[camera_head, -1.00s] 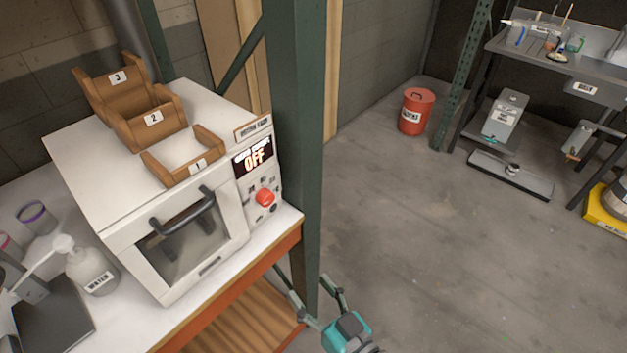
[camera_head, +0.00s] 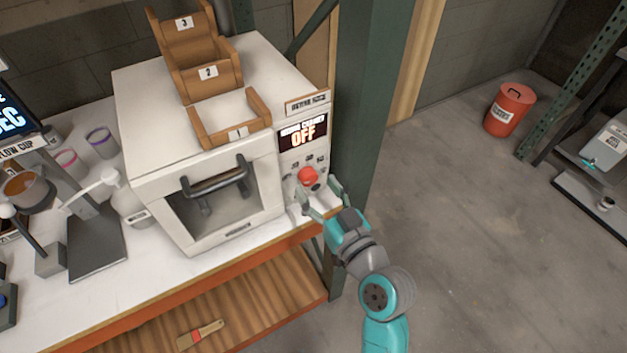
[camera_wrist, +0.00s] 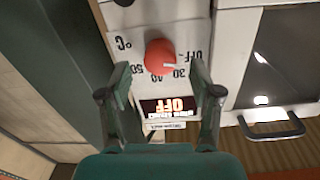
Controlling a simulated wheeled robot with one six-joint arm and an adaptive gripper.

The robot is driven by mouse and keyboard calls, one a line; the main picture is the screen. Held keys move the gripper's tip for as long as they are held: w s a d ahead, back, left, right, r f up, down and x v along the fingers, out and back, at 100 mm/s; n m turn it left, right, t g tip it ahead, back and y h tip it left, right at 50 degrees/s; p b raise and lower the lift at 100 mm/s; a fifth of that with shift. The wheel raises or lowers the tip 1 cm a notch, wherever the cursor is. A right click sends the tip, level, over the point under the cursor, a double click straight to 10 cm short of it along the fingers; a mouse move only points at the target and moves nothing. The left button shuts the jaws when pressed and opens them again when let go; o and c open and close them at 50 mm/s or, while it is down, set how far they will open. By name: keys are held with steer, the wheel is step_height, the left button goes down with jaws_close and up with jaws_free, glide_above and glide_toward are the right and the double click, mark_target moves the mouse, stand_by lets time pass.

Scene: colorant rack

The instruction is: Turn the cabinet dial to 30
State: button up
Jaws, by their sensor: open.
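The white cabinet (camera_head: 146,92) stands on the bench with its control panel at the right of its front. The red dial (camera_head: 307,175) is on that panel, below a display (camera_head: 303,132) reading OFF. In the wrist view, upside down, the dial (camera_wrist: 162,57) has a white mark on its right side, towards OFF. Printed marks OFF, 30, 40, 50 and °C curve around it. My gripper (camera_head: 318,188) is open in front of the panel. In the wrist view its fingers (camera_wrist: 158,80) are spread on either side of the dial's line, apart from it.
The black door handle (camera_head: 216,180) juts out left of the dial, also visible in the wrist view (camera_wrist: 272,127). A green post (camera_head: 362,110) rises close on the right. Wooden numbered holders (camera_head: 208,85) sit on top. Open floor lies to the right.

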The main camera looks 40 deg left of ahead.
steer(key=shift+x, duration=1.3)
steer(key=shift+c, duration=0.2)
steer(key=c, duration=1.1)
steer(key=shift+m, duration=0.3)
steer(key=m, duration=0.4)
steer(key=shift+m, duration=2)
